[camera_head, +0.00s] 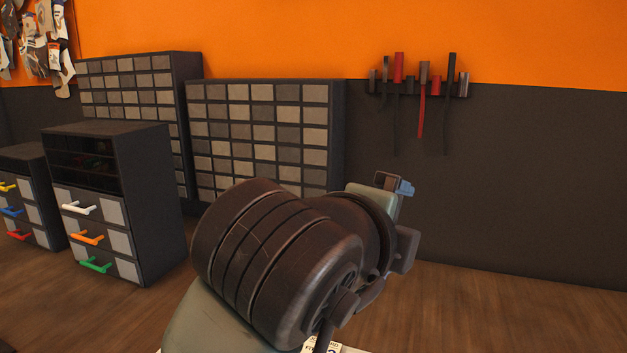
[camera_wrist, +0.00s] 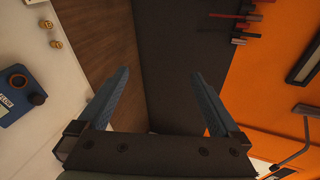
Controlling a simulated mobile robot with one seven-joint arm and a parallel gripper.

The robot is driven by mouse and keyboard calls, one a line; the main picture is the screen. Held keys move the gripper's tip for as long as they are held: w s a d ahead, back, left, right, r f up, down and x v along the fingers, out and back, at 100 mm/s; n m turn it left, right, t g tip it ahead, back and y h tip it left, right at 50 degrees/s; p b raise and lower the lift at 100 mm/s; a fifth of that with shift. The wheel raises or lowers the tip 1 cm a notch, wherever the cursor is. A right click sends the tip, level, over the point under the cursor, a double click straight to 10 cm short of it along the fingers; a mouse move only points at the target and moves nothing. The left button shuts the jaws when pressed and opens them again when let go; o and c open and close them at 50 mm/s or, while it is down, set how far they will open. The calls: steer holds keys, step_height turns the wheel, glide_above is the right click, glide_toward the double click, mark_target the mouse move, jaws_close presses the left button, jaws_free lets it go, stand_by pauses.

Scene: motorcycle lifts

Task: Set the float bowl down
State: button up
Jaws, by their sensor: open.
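I cannot make out the float bowl in either view. My gripper (camera_wrist: 160,75) is open in the wrist view, its two blue fingers spread wide with nothing between them. Behind the gap are a wooden surface and the dark wall. In the head view, my arm fills the middle and hides much of the wooden surface. One blue fingertip of the gripper shows past the arm's far end (camera_head: 405,187), and the rest is hidden.
Drawer cabinets (camera_head: 265,130) stand along the back left, with a small cabinet with coloured handles (camera_head: 115,205) in front. Tools hang on a wall rack (camera_head: 420,92). In the wrist view, a pale surface holds small brass parts (camera_wrist: 51,34) and a labelled blue object (camera_wrist: 20,95).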

steer(key=s+r+n+t+h, duration=0.1)
steer(key=s+r+n+t, duration=0.1)
steer(key=r+n+t, duration=0.5)
steer(key=s+r+n+t+h, duration=0.1)
steer(key=s+r+n+t, duration=0.2)
steer(key=r, duration=0.5)
steer(key=s+a+r+n+t+y, duration=0.4)
steer(key=s+a+n+y, duration=0.3)
steer(key=n, duration=0.7)
steer(key=shift+s+a+r+n+t+y, duration=0.15)
steer(key=shift+s+a+n+t+y, duration=0.25)
steer(key=shift+a+t+y, duration=0.45)
